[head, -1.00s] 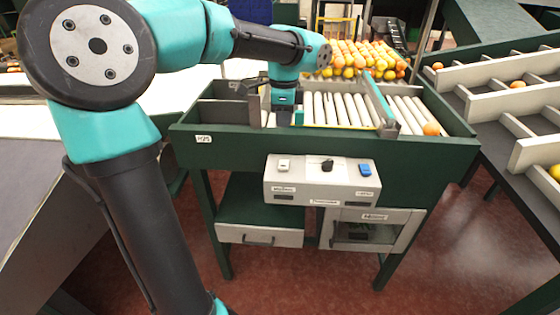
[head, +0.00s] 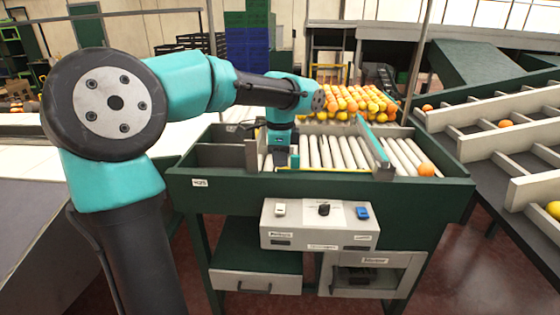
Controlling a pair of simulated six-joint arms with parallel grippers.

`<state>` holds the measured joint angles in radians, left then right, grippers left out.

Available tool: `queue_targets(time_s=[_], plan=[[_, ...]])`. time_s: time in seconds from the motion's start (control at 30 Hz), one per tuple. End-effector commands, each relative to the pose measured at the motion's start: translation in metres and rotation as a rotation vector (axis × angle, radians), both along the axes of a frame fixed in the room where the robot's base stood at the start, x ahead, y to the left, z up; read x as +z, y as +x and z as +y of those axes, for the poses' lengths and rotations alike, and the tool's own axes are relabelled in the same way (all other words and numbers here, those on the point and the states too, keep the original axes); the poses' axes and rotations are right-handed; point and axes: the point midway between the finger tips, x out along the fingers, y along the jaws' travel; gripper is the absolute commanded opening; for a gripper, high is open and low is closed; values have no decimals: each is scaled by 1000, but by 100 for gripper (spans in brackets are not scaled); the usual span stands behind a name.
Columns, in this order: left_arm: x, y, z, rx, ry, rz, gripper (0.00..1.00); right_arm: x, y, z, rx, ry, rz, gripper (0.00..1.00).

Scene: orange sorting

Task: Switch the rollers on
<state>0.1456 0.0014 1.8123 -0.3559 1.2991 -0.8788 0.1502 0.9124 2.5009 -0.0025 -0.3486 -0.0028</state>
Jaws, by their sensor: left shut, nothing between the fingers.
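The white rollers (head: 336,152) lie side by side in the green sorting table, with a single orange (head: 426,170) on the right-hand ones. The grey control box (head: 318,226) is on the table's front. It carries a white switch (head: 280,210), a black knob (head: 323,209) and a blue switch (head: 363,213). My left gripper (head: 281,162) points down at the left end of the rollers, behind and above the control box and apart from its controls. It is shut and empty; its fingertips are small and partly hidden by the table's front. My right gripper is out of view.
Many oranges and yellow fruits (head: 352,102) are heaped behind the rollers. Grey dividers (head: 252,153) and the table's green front wall (head: 320,188) stand near the gripper. A drawer (head: 255,284) and an open-fronted compartment (head: 368,275) are below. A divided sorting rack (head: 500,138) stands at right.

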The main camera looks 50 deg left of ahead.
Motion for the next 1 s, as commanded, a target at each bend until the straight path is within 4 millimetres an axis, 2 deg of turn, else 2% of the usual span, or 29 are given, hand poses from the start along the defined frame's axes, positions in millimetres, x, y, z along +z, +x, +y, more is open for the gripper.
queue_targets(time_s=[0.2,0.37,0.57,1.0], plan=[[1,0,0,0,1,-1,0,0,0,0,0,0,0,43],[11,1,1,1,1,-4,0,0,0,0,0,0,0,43],[40,4,5,2,1,-4,0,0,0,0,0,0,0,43],[118,12,12,2,0,-3,0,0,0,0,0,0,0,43]])
